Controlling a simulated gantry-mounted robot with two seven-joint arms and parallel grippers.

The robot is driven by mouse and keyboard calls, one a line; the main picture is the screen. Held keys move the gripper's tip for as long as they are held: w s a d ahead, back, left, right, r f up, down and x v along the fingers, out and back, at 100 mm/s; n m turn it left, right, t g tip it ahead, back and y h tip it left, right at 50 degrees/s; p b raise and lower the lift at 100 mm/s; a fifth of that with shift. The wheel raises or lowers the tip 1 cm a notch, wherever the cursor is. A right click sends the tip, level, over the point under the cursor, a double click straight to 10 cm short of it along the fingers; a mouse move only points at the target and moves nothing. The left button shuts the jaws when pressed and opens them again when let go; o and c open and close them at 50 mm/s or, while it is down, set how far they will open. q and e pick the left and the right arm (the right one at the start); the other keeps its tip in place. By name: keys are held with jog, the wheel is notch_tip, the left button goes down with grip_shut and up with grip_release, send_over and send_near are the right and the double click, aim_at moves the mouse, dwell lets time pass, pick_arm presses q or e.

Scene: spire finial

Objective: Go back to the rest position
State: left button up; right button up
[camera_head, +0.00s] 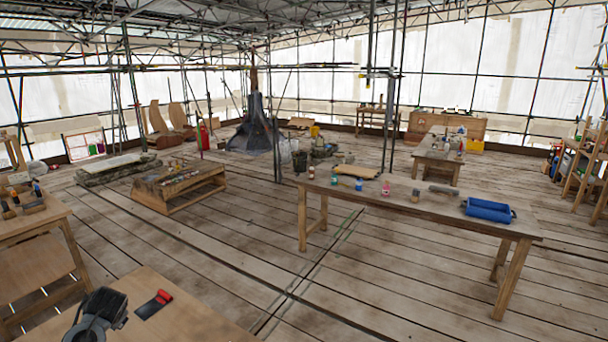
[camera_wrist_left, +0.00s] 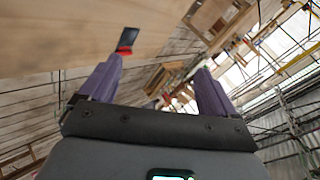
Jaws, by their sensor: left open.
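My left gripper (camera_wrist_left: 158,68) shows in the left wrist view with its two purple fingers wide apart and nothing between them. The wrist view is tilted, with a wooden tabletop on its left side. In the head view a dark grey and black shape at the bottom left, over the near table (camera_head: 195,318), looks like part of my left arm; its fingers cannot be made out there. My right gripper is in neither view.
A dark-bladed tool with a red handle (camera_head: 155,303) lies on the near table, beside the dark shape. A bench (camera_head: 40,222) stands at the left. Bare plank floor (camera_head: 240,235) lies between.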

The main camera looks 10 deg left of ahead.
pick_arm(q)
jog(key=s+d+f+h, duration=0.1)
jog(key=s+d+f, duration=0.35)
jog(key=d, duration=0.35)
jog(key=s+d+f+m+g+h, duration=0.1)
jog(key=s+d+f, duration=0.2)
jog(key=d+f, duration=0.35)
jog(key=s+d+f+h, duration=0.2)
jog(key=s+d+f, duration=0.25)
jog(key=d, duration=0.35)
jog(key=s+d+h, duration=0.1)
jog(key=s+d, duration=0.4)
jog(key=s+d+f+h, duration=0.1)
jog(key=s+d, duration=0.4)
jog(key=s+d+f+m+h, duration=0.1)
jog(key=s+d, duration=0.5)
jog(key=shift+f+h, duration=0.1)
jog(key=shift+h, duration=0.2)
jog(key=s+d+r+h+p, duration=0.1)
jog(key=s+d+r, duration=0.2)
jog(key=s+r, duration=0.15)
notch_tip(320, 180, up, 18)
jog(key=p, duration=1.9)
jog(key=shift+s, duration=0.25)
